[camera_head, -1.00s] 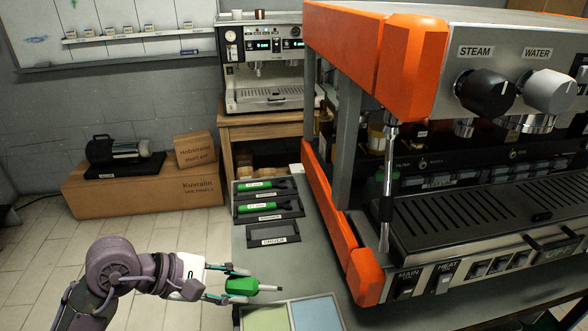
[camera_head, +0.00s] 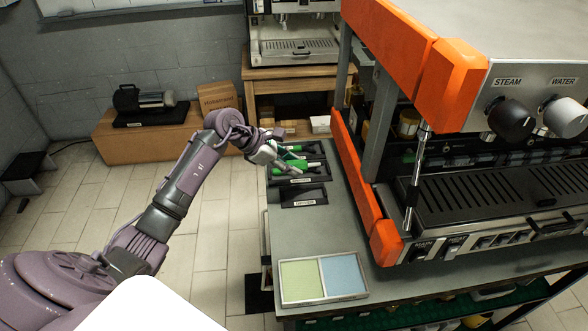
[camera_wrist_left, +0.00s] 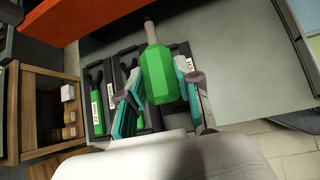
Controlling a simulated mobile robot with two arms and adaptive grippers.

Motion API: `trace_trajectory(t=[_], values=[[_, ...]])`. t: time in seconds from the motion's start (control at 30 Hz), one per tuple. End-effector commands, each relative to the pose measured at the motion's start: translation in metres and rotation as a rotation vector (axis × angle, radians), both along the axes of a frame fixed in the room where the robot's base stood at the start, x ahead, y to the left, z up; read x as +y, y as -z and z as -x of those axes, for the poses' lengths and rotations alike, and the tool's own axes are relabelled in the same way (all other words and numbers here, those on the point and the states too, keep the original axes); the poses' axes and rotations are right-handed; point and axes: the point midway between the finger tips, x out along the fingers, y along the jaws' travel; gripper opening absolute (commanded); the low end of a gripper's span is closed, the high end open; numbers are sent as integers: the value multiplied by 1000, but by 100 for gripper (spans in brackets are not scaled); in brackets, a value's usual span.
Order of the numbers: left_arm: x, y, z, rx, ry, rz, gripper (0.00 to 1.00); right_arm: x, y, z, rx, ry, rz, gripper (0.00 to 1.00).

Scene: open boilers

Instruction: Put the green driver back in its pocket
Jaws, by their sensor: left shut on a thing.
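The green driver (camera_wrist_left: 160,75) has a faceted green handle and a thin shaft, which points up the left wrist view. My left gripper (camera_wrist_left: 158,92) is shut on its handle, one finger on each side. In the head view my left gripper (camera_head: 276,154) is over the far left of the bench, by the tool pockets; I cannot clearly tell the driver from the green tools there. The dark driver pocket (camera_head: 304,193) with a white label is empty, nearer than the gripper. My right gripper is not in view.
Two pockets behind hold green-handled tools, one (camera_wrist_left: 97,105) marked 22 mm. A tray with green and blue pads (camera_head: 323,278) lies at the bench front. The orange-sided espresso machine (camera_head: 372,205) stands close on the right. Bare grey bench (camera_head: 310,232) lies between.

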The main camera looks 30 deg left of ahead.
Motion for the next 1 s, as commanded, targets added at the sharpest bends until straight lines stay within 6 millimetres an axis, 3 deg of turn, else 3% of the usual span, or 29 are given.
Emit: trace_trajectory(t=[0.2,0.57,0.8,1.0], values=[[-1,15,0,-1,1,2,0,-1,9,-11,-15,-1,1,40],[-1,51,1,-1,2,3,0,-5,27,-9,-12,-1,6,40],[0,76,1,-2,2,-1,0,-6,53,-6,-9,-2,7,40],[0,86,0,-3,2,-2,0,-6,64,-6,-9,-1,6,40]])
